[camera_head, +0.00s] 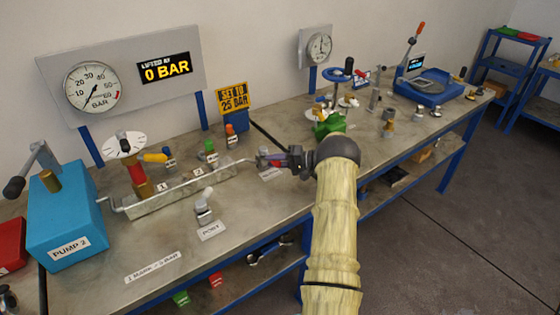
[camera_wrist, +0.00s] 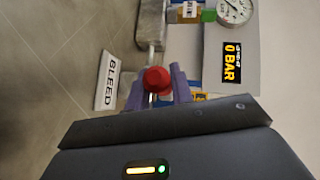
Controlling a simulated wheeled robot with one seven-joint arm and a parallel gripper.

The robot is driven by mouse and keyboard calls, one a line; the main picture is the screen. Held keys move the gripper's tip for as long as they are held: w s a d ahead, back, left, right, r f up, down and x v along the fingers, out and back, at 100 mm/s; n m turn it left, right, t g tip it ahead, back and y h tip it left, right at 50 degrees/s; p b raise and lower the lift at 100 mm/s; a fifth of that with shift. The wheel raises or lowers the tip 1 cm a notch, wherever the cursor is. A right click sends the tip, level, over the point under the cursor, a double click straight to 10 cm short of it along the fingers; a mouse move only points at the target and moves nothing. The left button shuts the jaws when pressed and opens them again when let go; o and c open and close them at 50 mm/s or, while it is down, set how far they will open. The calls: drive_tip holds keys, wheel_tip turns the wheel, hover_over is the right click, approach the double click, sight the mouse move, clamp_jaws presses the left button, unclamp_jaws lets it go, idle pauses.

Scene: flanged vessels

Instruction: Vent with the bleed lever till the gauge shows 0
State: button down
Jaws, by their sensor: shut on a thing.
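My gripper (camera_head: 270,159) is at the right end of the metal manifold block (camera_head: 190,188) on the bench. In the wrist view my gripper (camera_wrist: 157,92) has its purple fingers shut on the red knob of the bleed lever (camera_wrist: 157,78). The BLEED label (camera_wrist: 106,80) lies beside it. In the head view the fingers mostly hide the lever. The large round gauge (camera_head: 95,87) on the grey panel has its needle pointing to the lower left, near the bottom of its scale. The display (camera_head: 165,68) beside it reads "LIFTED AT 0 BAR".
The blue PUMP 2 box (camera_head: 65,225) with its lever stands at the left. A yellow "SET TO 25 BAR" sign (camera_head: 233,97) stands behind the manifold. A green fitting (camera_head: 328,125) is close behind my wrist. Small valves stand along the manifold.

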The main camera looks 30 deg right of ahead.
drive_tip(key=shift+d, duration=0.1)
drive_tip(key=c, duration=1.2)
unclamp_jaws()
drive_tip(key=shift+d, duration=0.1)
drive_tip(key=b+v, duration=0.2)
drive_tip(key=v, duration=1.5)
drive_tip(key=shift+b, duration=0.3)
drive_tip(key=shift+s+d, duration=0.1)
